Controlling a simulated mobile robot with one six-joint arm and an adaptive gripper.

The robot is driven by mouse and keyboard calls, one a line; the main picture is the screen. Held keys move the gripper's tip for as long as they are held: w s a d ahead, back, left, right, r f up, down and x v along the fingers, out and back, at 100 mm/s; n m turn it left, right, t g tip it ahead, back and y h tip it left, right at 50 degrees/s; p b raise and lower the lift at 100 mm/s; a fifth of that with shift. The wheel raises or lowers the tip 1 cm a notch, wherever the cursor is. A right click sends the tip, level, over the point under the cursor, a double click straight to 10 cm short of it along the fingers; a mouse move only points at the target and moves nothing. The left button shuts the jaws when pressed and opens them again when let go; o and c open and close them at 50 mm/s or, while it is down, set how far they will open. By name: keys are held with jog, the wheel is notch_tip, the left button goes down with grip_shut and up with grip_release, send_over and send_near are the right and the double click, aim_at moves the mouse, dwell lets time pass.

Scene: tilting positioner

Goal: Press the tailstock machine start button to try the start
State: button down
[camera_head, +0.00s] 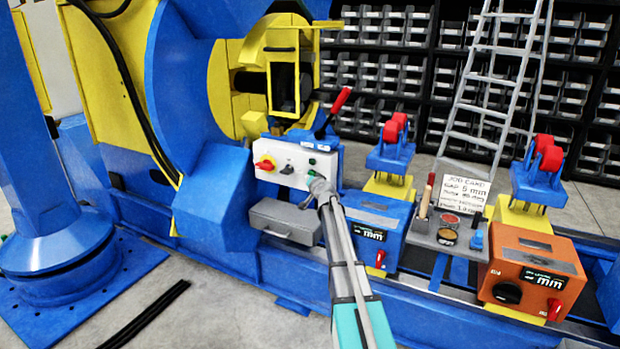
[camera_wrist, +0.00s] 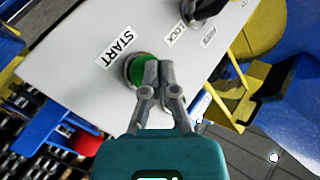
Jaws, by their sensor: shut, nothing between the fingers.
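The tailstock control box (camera_head: 283,181) is a light grey panel on the blue machine. In the wrist view, the green start button (camera_wrist: 137,73) sits in a metal ring beside a label reading START (camera_wrist: 114,47). My gripper (camera_wrist: 159,66) is shut and empty, with its fingertips over the right part of the button. The fingertips hide part of it, and I cannot tell whether they touch it or whether it is pressed in. In the head view, my gripper (camera_head: 318,184) is at the right end of the panel.
A black lock selector (camera_wrist: 203,8) and a red-and-yellow switch (camera_head: 265,163) share the panel. A red-tipped lever (camera_head: 340,101) rises behind it. A grey case (camera_head: 285,220) is below. A blue box (camera_head: 377,232) and an orange box (camera_head: 530,268) stand to the right.

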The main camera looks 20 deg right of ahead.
jog(key=shift+s+a, duration=0.35)
jog(key=shift+a, duration=0.1)
jog(key=shift+s+a, duration=0.1)
jog(key=shift+s+a, duration=0.75)
jog(key=shift+a, duration=0.2)
jog(key=shift+s+a, duration=0.7)
jog(key=shift+a, duration=0.2)
jog(key=shift+a, duration=0.1)
jog(key=s+a+f+n+g+y, duration=0.3)
jog(key=s+a+f+n+g, duration=0.15)
jog(key=s+a, duration=0.5)
jog(key=s+a+f+n+g+y, duration=0.3)
jog(key=s+a+f, duration=0.35)
jog(key=a, duration=0.55)
jog(key=s+a+f+g+h, duration=0.1)
jog(key=s+a+g, duration=0.15)
jog(key=s, duration=0.55)
jog(key=s+a+f+n+g+h, duration=0.1)
jog(key=s+f+g+h, duration=0.15)
jog(key=s, duration=0.55)
jog(key=s+a+f+g+h, duration=0.1)
jog(key=s+g, duration=0.3)
jog(key=s, duration=0.4)
notch_tip(320, 180, up, 27)
jog(key=p, duration=2.7)
jog(key=shift+f, duration=0.15)
